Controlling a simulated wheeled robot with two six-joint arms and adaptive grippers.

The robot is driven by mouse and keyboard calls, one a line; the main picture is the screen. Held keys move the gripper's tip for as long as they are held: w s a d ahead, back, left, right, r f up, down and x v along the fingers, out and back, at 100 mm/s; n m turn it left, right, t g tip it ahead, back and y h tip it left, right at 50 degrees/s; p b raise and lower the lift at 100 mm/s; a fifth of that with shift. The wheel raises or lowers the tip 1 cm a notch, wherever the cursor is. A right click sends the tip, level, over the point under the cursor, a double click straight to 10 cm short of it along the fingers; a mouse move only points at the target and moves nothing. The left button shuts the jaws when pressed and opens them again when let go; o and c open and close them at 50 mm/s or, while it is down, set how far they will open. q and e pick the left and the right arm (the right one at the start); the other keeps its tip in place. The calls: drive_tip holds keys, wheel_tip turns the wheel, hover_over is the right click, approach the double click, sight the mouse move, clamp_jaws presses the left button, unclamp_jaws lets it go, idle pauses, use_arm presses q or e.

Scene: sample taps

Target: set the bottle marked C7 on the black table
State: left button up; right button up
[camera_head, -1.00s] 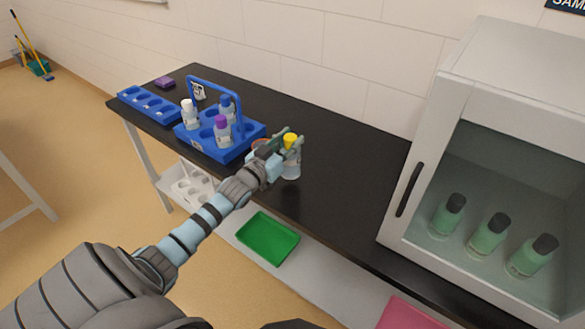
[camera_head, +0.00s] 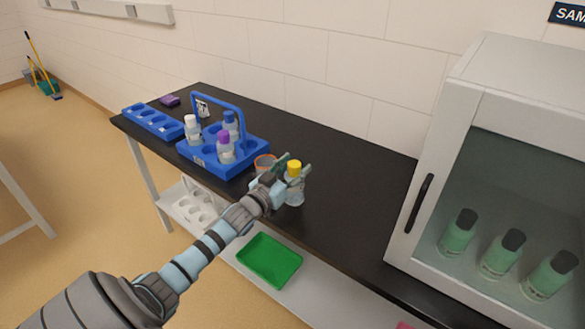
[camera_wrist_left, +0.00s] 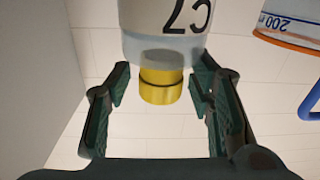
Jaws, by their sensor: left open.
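A clear bottle with a yellow cap (camera_head: 294,186) stands upright on the black table (camera_head: 340,205), near its front edge. My left gripper (camera_head: 294,165) is open, with a finger on either side of the cap. In the left wrist view the bottle (camera_wrist_left: 170,25) appears cap-down, with its yellow cap (camera_wrist_left: 160,87) between the open fingers (camera_wrist_left: 158,88) and a gap on both sides. Its label is cut off by the picture edge; the visible characters look like "25", so I cannot read the full mark. My right gripper is not in view.
An orange-rimmed beaker (camera_head: 264,160) stands just left of my gripper. A blue carrier (camera_head: 204,161) holds bottles with white, purple and blue caps; a blue rack (camera_head: 153,121) lies beyond. A white cabinet (camera_head: 425,198) with green bottles stands right. Table between is clear.

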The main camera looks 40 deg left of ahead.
use_arm(q)
drive_tip(key=shift+s+r+p, duration=0.1)
drive_tip(key=shift+r+p, duration=0.15)
drive_tip(key=shift+p, duration=0.25)
drive_tip(key=s+p, duration=0.6)
drive_tip(key=shift+s+d+r, duration=0.15)
drive_tip(key=shift+d+r, duration=0.05)
drive_tip(key=shift+r, duration=0.05)
drive_tip(key=s, duration=0.1)
drive_tip(key=s+p, duration=0.1)
drive_tip(key=s, duration=0.1)
drive_tip(key=s+f, duration=0.1)
drive_tip(key=s, duration=0.1)
drive_tip(key=shift+s+d+p, duration=0.2)
drive_tip(key=shift+s+p, duration=0.05)
drive_tip(key=shift+p, duration=0.15)
